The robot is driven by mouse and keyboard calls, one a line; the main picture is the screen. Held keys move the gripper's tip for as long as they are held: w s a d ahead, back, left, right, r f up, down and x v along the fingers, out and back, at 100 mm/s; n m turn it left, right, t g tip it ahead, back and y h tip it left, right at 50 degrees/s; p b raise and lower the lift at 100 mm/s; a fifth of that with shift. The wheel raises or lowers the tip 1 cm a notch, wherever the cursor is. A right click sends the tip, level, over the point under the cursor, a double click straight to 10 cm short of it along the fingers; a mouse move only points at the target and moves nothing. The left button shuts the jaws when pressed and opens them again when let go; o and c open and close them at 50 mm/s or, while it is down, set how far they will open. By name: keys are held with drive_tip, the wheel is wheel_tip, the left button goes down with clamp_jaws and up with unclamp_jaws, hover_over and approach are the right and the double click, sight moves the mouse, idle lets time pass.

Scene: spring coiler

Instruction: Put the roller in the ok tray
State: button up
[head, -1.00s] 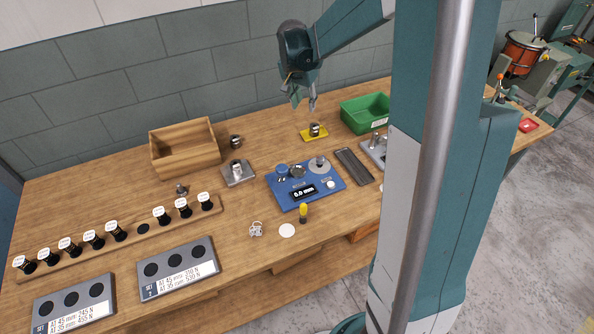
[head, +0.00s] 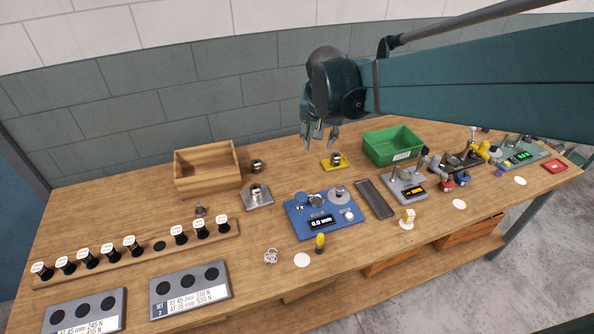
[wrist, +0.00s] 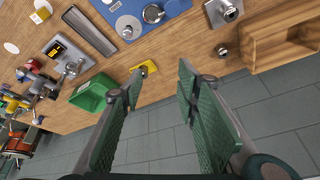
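Two small steel cylinders could be the roller; I cannot tell which. The other cylinder (head: 256,166) stands beside the wooden box and shows in the wrist view too (wrist: 221,51). A green tray (head: 372,150) with a white label, its text unreadable, stands right of the yellow plate; it shows at left in the wrist view (wrist: 83,103). My gripper (head: 320,143) is open and empty above the back of the bench; its spread fingers fill the wrist view (wrist: 160,82).
An open wooden box (head: 208,188) stands at back left. A blue gauge (head: 322,228), a dark grooved strip (head: 374,199) and a grey scale (head: 410,186) lie in front.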

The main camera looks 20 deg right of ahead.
drive_tip(key=s+a+n+t+y, duration=0.1)
drive_tip(key=s+a+n, duration=0.2)
drive_tip(key=s, duration=0.8)
drive_tip(key=s+a+f+n+t, duration=0.1)
drive_tip(key=s+a+n, duration=0.2)
drive_tip(key=s+a, duration=0.4)
drive_tip(key=s, duration=0.3)
drive_tip(key=shift+s+t+y, duration=0.4)
